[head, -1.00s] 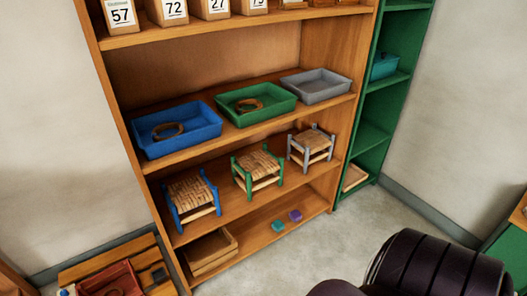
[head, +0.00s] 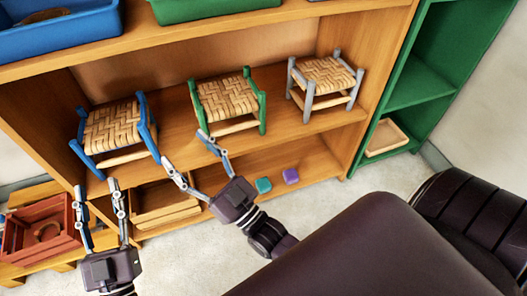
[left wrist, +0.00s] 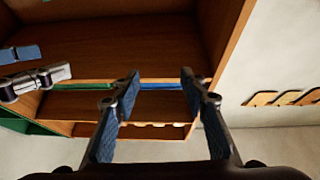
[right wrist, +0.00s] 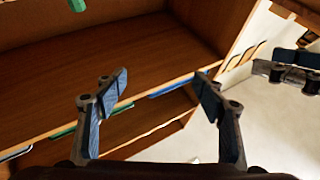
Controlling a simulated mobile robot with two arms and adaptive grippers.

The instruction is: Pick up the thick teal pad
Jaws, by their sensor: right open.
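The teal pad (head: 264,185) is a small block on the bottom shelf of the wooden rack, just left of a purple pad (head: 291,176). My right gripper (head: 187,150) is open and empty, in front of the shelf with the stools and left of the teal pad. It also shows open in the right wrist view (right wrist: 160,80). My left gripper (head: 97,188) is open and empty, further left, below the blue stool. Its spread fingers show in the left wrist view (left wrist: 160,78). I cannot make out the teal pad in either wrist view.
Blue (head: 112,132), green (head: 228,102) and grey (head: 323,80) stools with woven seats stand on the shelf above. A wooden crate (head: 165,205) is on the bottom shelf, left of the pads. A red crate (head: 40,235) stands at far left. Floor right of the pads is clear.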

